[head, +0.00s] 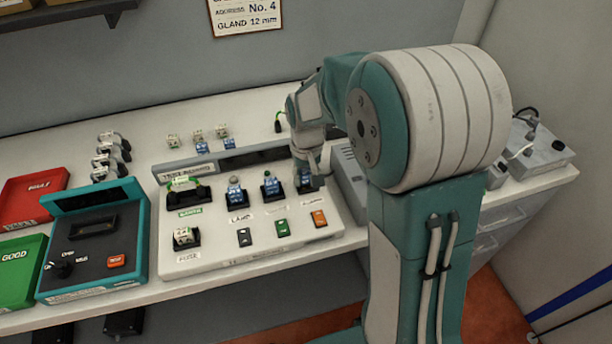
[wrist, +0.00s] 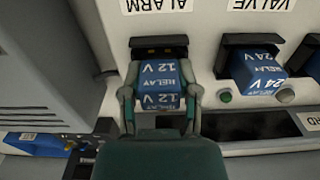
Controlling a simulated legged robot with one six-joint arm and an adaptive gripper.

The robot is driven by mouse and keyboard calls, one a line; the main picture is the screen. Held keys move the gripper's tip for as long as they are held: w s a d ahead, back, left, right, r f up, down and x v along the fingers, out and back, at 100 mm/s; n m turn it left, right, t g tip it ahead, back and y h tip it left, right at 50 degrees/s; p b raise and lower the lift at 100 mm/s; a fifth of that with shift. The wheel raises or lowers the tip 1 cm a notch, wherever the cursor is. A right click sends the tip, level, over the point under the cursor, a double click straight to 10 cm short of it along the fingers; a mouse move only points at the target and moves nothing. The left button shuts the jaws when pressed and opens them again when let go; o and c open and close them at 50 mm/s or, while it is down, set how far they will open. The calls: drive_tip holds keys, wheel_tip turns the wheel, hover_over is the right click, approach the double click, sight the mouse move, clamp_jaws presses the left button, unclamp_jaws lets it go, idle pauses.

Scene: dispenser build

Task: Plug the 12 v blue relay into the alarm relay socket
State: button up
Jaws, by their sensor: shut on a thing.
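The blue 12 V relay (wrist: 161,70) is between the two fingers of my gripper (wrist: 160,88) in the wrist view. My gripper is shut on it. The relay is at the black alarm socket (wrist: 158,43), under the upside-down ALARM label (wrist: 156,5); the socket's far edge with brassy contacts shows beyond the relay. I cannot tell how deep the relay sits. In the head view my gripper (head: 313,172) is at the rightmost socket of the panel's upper row and partly hides the relay (head: 305,183).
A blue 24 V relay (wrist: 258,72) sits in the valve socket, right of the alarm socket in the wrist view. A grey box (wrist: 40,70) stands close on the left. Spare relays (head: 202,148) stand behind the panel (head: 215,262). The teal tester (head: 95,245) is on the left.

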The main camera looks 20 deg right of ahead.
drive_tip(key=shift+s+f, duration=0.3)
drive_tip(key=shift+f, duration=0.3)
idle(0.5)
drive_tip(key=o, duration=0.9)
drive_tip(key=shift+o, duration=0.8)
drive_tip(key=shift+w+f, duration=0.1)
drive_tip(key=shift+w, duration=0.15)
drive_tip(key=shift+o, duration=1.3)
drive_tip(key=shift+r, duration=0.2)
drive_tip(key=shift+r, duration=0.1)
